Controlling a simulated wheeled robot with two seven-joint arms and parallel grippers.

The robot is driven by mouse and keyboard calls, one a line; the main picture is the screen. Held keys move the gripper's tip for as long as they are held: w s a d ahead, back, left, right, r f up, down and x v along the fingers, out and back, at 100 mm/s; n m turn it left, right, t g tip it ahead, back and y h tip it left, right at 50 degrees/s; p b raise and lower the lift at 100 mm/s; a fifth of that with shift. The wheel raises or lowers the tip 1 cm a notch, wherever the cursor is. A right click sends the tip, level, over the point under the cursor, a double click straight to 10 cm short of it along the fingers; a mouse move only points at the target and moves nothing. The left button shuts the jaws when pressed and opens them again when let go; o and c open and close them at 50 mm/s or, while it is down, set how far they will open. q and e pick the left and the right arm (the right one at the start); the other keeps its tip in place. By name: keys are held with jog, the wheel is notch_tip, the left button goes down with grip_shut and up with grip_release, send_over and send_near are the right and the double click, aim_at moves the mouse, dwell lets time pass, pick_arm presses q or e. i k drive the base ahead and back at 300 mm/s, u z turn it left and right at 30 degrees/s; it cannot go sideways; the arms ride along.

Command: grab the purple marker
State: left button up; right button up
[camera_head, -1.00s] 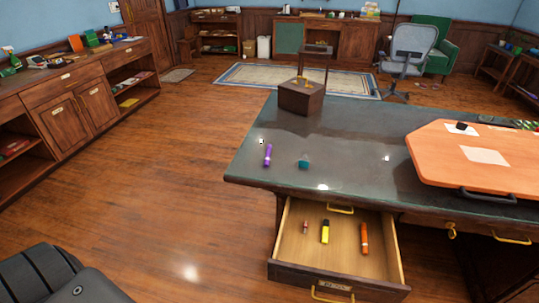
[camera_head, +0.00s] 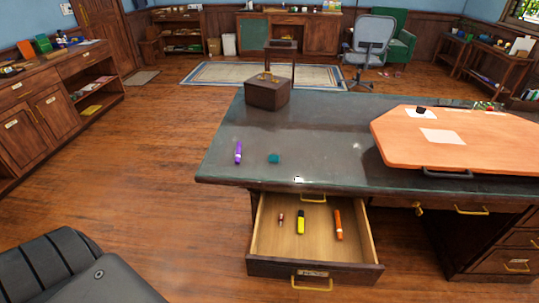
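The purple marker (camera_head: 238,152) lies on the dark green desk top (camera_head: 325,130), near its left edge. A small teal object (camera_head: 274,158) lies to its right, apart from it. Neither gripper's fingers show in the view.
An open drawer (camera_head: 313,272) juts out below the desk top, holding a yellow marker (camera_head: 301,222), an orange marker (camera_head: 338,225) and a small reddish item (camera_head: 281,219). An orange board (camera_head: 470,135) covers the desk's right. A brown box (camera_head: 267,95) stands at the back. Floor at left is clear.

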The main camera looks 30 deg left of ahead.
aim_at(238, 153)
jog(key=z, duration=1.4)
jog(key=i, duration=1.3)
jog(key=u, duration=2.85)
